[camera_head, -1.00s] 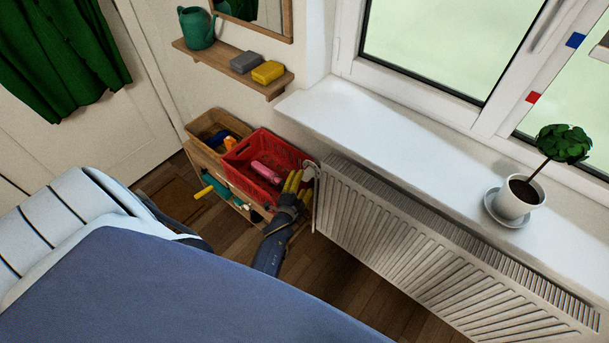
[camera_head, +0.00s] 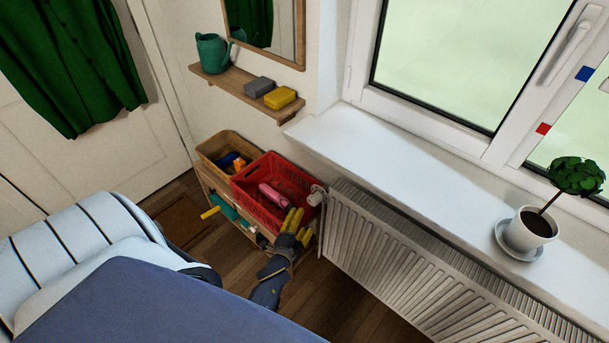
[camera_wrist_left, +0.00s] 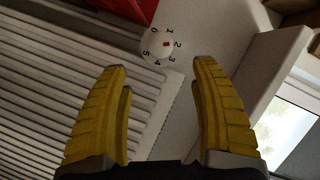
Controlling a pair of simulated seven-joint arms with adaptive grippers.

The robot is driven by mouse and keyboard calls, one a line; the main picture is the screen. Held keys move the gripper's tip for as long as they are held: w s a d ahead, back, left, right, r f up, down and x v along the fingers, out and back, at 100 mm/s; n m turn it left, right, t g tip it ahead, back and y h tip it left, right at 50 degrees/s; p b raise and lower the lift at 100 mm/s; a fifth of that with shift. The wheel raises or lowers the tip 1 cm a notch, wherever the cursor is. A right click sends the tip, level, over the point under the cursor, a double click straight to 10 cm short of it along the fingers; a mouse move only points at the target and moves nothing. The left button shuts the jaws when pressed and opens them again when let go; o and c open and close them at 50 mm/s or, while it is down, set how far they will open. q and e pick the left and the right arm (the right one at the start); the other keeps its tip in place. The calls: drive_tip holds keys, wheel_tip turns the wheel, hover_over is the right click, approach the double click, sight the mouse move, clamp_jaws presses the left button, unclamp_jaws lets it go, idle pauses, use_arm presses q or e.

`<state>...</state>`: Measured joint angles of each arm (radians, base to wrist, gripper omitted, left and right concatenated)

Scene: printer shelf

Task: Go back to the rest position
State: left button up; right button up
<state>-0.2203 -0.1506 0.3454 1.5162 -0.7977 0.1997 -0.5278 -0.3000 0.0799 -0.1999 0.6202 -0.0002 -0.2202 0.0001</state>
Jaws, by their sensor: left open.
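My left gripper (camera_head: 295,226) has yellow fingers and hangs low in front of the red crate, close to the radiator's left end. Its fingers are spread with nothing between them, which also shows in the left wrist view (camera_wrist_left: 162,70). The white radiator knob (camera_head: 317,195) is just above and right of it. In the left wrist view the round numbered face of the knob (camera_wrist_left: 164,44) lies beyond the fingertips, apart from them. My right gripper is not in view.
A red crate (camera_head: 296,172) with a pink bottle (camera_head: 272,195) and a wooden bin (camera_head: 212,149) stand by the wall. The white radiator (camera_head: 400,262) runs under the windowsill (camera_head: 420,165), which bears a potted plant (camera_head: 531,228). A blue cover (camera_head: 150,305) fills the lower left.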

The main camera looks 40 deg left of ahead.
use_arm(q)
drive_tip(key=s+d+f+n+g+h, duration=0.1)
drive_tip(key=s+d+f+n+g, duration=0.15)
drive_tip(key=s+f, duration=0.5)
drive_tip(key=s+d+f+n+g+h, duration=0.1)
drive_tip(key=s+d+f+n+g, duration=0.2)
drive_tip(key=f, duration=0.8)
drive_tip(key=s+d+f+n+g+h, duration=0.1)
drive_tip(key=s+d+f+g, duration=0.1)
drive_tip(key=s+d+f, duration=0.45)
drive_tip(key=s+a+f+g, duration=0.1)
drive_tip(key=s+f+g, duration=0.2)
drive_tip(key=s, duration=1.1)
drive_tip(key=s+a+f+g, duration=0.2)
drive_tip(key=s+f+g, duration=0.1)
drive_tip(key=s+f, duration=0.7)
drive_tip(key=s, duration=0.3)
drive_tip(key=shift+s+f+g+h, duration=0.15)
drive_tip(key=shift+s+g+h, duration=0.2)
drive_tip(key=shift+s+h, duration=0.05)
drive_tip(key=shift+a, duration=0.1)
